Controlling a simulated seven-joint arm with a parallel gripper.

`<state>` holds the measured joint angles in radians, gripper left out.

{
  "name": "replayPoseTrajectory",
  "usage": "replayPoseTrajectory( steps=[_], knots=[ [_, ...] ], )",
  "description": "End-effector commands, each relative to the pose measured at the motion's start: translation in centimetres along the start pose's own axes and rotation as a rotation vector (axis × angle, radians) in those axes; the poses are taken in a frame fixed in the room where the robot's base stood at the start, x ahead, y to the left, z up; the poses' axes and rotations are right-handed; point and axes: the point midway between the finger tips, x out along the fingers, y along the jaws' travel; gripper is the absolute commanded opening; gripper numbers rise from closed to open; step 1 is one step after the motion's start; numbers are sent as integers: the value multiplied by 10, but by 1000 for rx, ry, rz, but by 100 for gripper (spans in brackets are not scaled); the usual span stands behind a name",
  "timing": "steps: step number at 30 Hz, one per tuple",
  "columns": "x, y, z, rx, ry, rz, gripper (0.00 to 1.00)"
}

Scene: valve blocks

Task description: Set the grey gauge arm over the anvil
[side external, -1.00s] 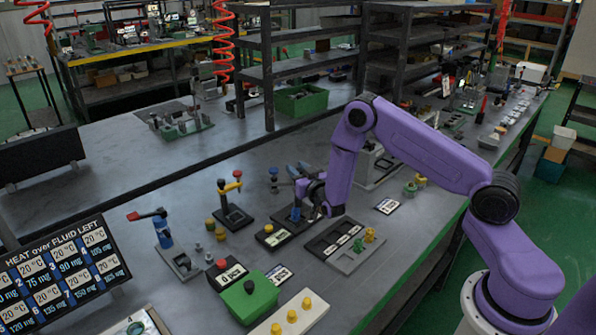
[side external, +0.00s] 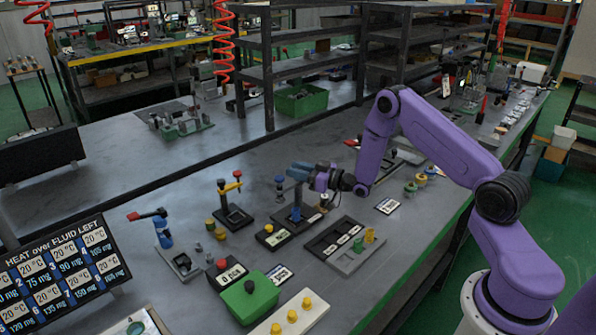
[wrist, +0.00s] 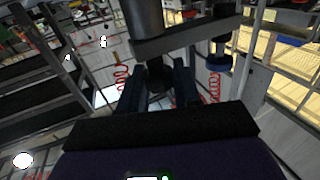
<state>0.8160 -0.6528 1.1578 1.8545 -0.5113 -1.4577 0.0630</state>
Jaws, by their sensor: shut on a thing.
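A grey cylinder (wrist: 145,15) stands over the arm's left end. A blue knob (wrist: 218,60) hangs at its right end; the knob also shows left of my gripper in the side view (side external: 280,182). The fingers and wrist hide most of the arm in the side view. I cannot clearly pick out the anvil.
A stand with a yellow arm (side external: 232,187) is to the left, and a blue post with a red-tipped lever (side external: 150,215) is farther left. A black tray (side external: 325,240) and grey plate (side external: 358,257) lie in front. A green box (side external: 248,298) is nearer.

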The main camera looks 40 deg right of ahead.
Motion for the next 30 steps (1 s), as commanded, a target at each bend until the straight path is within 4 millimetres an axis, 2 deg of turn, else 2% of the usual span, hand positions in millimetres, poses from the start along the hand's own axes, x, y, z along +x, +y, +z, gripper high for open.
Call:
replayPoseTrajectory(
  steps=[18,30],
  knots=[
    [0,2,0,-2,0,-484,0],
    [-1,0,0,1,-1,-612,0]
  ],
)
